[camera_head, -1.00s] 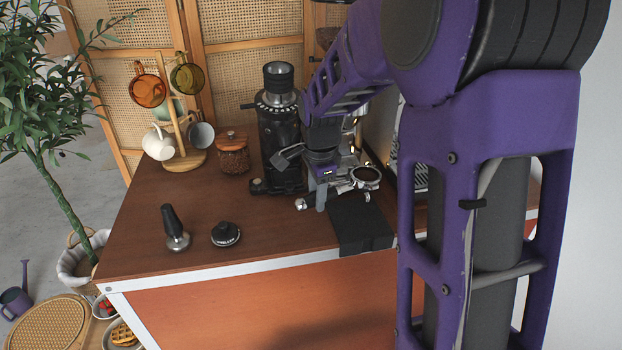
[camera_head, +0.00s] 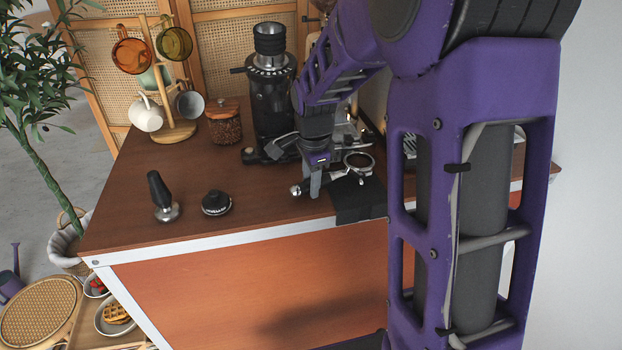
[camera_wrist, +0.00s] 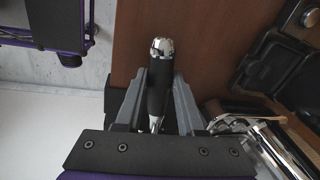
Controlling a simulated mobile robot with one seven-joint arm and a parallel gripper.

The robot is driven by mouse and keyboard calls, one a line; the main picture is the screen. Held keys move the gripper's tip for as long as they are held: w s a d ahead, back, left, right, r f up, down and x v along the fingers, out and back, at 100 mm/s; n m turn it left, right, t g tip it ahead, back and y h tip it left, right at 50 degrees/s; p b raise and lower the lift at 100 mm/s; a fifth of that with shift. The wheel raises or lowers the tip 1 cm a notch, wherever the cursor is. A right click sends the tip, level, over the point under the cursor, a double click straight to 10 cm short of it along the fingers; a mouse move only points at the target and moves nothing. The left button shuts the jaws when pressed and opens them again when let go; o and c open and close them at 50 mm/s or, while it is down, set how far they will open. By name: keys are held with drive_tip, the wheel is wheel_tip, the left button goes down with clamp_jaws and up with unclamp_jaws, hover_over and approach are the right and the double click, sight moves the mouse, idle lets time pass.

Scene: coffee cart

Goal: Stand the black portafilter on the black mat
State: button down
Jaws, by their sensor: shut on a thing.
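The portafilter has a black handle with a chrome end cap, seen in the wrist view (camera_wrist: 158,80). In the head view its metal ring (camera_head: 358,162) shows over the back part of the black mat (camera_head: 358,205), and its chrome end points left. My gripper (camera_head: 315,188) is shut on the handle, which lies between the two fingers in the wrist view (camera_wrist: 160,100). The mat hangs over the counter's front edge. I cannot tell whether the portafilter touches it. My fingers hide part of the handle.
A black grinder (camera_head: 271,100) stands close behind my gripper. A tamper (camera_head: 163,198) and a round black tool (camera_head: 216,203) stand on the left of the wooden counter (camera_head: 125,215). A jar (camera_head: 225,125) and a mug tree (camera_head: 175,130) are at the back left.

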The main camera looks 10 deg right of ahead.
drive_tip(key=shift+f, duration=0.1)
idle(0.5)
drive_tip(key=shift+c, duration=2.4)
unclamp_jaws()
drive_tip(key=shift+o, duration=0.2)
drive_tip(key=shift+f, duration=0.1)
drive_tip(key=s+r+p, duration=0.2)
drive_tip(key=s+r, duration=0.1)
drive_tip(key=r, duration=1.4)
drive_tip(key=shift+s+a+r, duration=0.15)
drive_tip(key=shift+s, duration=0.05)
